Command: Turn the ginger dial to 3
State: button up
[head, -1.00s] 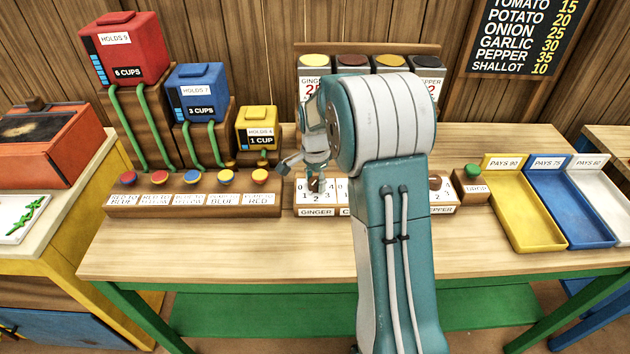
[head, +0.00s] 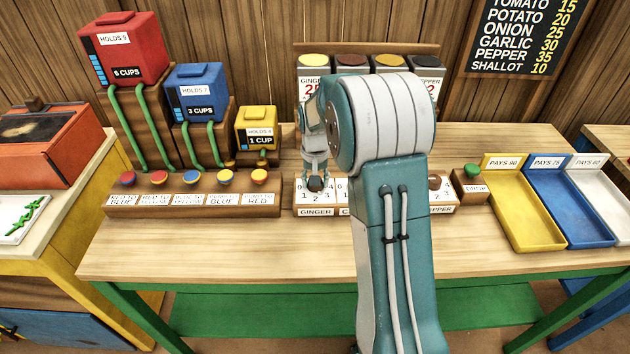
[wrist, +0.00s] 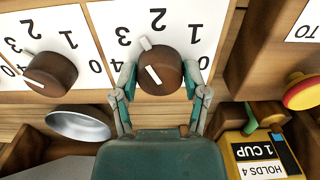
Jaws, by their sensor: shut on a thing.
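The ginger dial (wrist: 160,76) is a round brown knob with a white pointer, in front of a white scale card (wrist: 120,18). The wrist view shows it upside down. In the head view my gripper (head: 316,178) is down at the leftmost dial of the row, above the GINGER label (head: 316,211), and partly hides the dial.
A second dial (wrist: 50,74) stands beside the ginger one. A row of coloured pump buttons (head: 192,178) is left of the dials. A green button (head: 472,171) and yellow, blue and white trays are at the right. My arm covers the middle dials. The table front (head: 220,255) is clear.

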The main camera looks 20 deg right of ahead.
jog(key=shift+w+n, duration=0.15)
jog(key=shift+n, duration=1.85)
jog(key=o, duration=1.1)
jog(key=shift+o, duration=0.2)
notch_tip(320, 180, up, 12)
jog(key=shift+f, duration=0.1)
